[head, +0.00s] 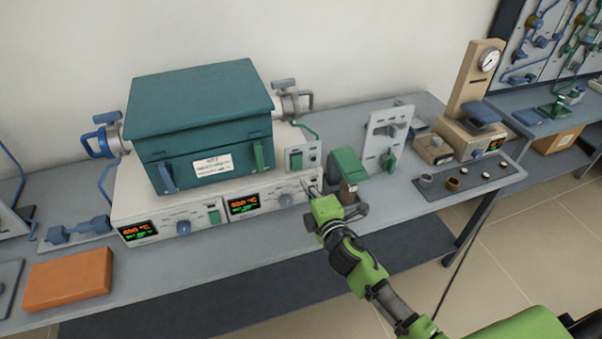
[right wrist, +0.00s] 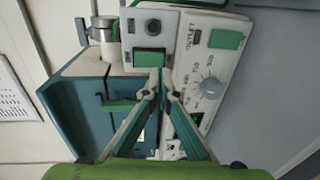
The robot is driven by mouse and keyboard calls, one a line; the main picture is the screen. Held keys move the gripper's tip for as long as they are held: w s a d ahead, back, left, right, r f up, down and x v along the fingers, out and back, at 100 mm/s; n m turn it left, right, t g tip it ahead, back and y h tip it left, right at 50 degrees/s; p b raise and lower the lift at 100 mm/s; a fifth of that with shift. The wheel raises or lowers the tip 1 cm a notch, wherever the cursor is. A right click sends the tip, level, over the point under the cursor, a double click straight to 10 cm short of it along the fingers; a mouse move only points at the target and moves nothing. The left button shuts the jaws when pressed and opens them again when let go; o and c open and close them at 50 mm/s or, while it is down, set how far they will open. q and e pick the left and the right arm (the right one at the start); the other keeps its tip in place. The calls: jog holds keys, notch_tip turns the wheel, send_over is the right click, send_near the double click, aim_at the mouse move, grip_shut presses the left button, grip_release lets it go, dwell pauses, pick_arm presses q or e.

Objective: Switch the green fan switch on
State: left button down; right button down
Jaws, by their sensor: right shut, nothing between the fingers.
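The teal furnace (head: 200,115) stands on a white base with two lit displays. A green switch (head: 296,161) sits on a small grey-white panel at the base's right rear; it also shows in the right wrist view (right wrist: 149,59). Another green switch (right wrist: 225,40) is on the front panel beside a grey knob. I cannot read a fan label on either. My right gripper (head: 312,188) is shut and empty by the base's right front corner. In the right wrist view its fingertips (right wrist: 161,72) appear just below the small panel's switch; contact cannot be told. My left gripper is out of view.
A green-and-brown device (head: 347,168) stands close to the right of my gripper, with a grey upright plate (head: 388,135) behind it. An orange brick (head: 68,280) lies at the left. The bench strip in front of the furnace is clear.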

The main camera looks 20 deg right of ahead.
aim_at(298, 169)
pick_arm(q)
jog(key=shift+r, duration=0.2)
pick_arm(e)
jog(key=shift+w+a+f, duration=0.1)
jog(key=shift+w+f, duration=0.05)
jog(key=shift+w, duration=1)
jog(key=shift+w+f, duration=0.15)
jog(key=shift+w, duration=1)
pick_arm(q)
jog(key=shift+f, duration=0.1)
